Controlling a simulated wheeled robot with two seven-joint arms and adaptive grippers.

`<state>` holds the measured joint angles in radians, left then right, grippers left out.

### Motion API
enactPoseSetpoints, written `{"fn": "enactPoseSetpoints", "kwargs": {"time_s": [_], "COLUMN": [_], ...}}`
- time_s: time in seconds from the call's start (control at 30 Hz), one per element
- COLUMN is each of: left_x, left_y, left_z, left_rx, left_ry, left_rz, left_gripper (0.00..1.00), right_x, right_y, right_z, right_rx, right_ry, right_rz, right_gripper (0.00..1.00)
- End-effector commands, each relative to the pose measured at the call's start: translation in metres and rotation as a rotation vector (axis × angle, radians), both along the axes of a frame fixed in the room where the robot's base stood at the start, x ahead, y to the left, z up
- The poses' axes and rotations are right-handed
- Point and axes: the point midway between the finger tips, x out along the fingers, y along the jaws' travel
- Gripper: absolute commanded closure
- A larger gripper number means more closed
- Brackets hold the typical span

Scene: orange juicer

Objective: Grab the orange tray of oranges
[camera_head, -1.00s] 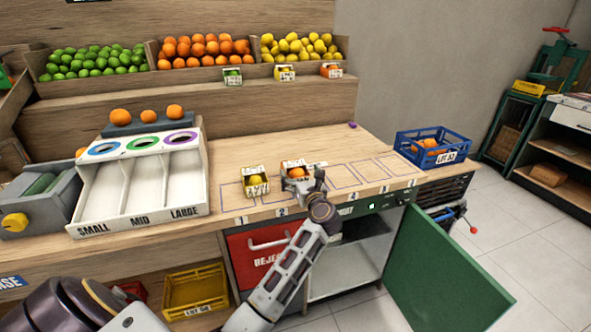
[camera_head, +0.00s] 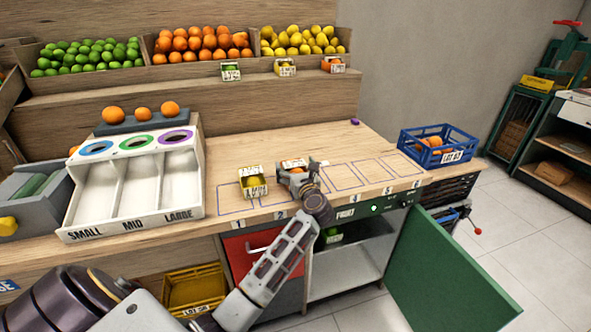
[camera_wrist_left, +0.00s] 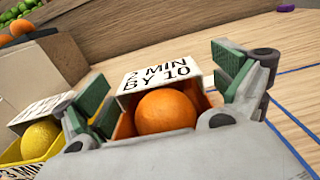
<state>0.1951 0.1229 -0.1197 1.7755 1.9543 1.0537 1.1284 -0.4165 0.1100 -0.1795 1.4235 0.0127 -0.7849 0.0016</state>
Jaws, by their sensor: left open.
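The orange tray (camera_head: 292,164) stands on the counter at the slot marked 2, mostly hidden behind my left gripper (camera_head: 298,174) in the head view. In the left wrist view the tray (camera_wrist_left: 124,126) has orange walls, a white card reading "2 MIN BY 10" and a single visible orange (camera_wrist_left: 167,111). My left gripper is open, with one green-padded finger on each side of the tray. I cannot tell whether the pads touch it. The palm hides the tray's near lower part. My right gripper is not in view.
A yellow tray with a lemon (camera_head: 253,183) stands close on the left, at slot 1. The white sorter (camera_head: 135,190) is farther left. Outlined slots to the right are empty, up to a blue crate (camera_head: 405,148). The green cabinet door (camera_head: 450,265) hangs open below.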

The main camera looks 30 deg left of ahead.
Motion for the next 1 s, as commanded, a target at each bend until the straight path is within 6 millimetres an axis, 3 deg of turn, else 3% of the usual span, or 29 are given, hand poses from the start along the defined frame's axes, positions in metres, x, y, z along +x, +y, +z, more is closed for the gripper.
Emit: {"fn": "enactPoseSetpoints", "kwargs": {"time_s": [0.47, 0.9, 1.0], "left_x": [0.0, 0.0, 0.0], "left_y": [0.0, 0.0, 0.0], "left_z": [0.0, 0.0, -0.001], "left_rx": [-0.001, -0.001, -0.001], "left_ry": [0.001, 0.001, 0.001], "left_rz": [0.0, 0.0, 0.0], "left_gripper": [0.04, 0.57, 0.58], "right_x": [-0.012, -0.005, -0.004], "right_y": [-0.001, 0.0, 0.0], "right_z": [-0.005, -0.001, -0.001], "right_rx": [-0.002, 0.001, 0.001], "right_ry": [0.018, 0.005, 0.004], "right_rz": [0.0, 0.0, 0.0], "right_gripper": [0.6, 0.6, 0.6]}}
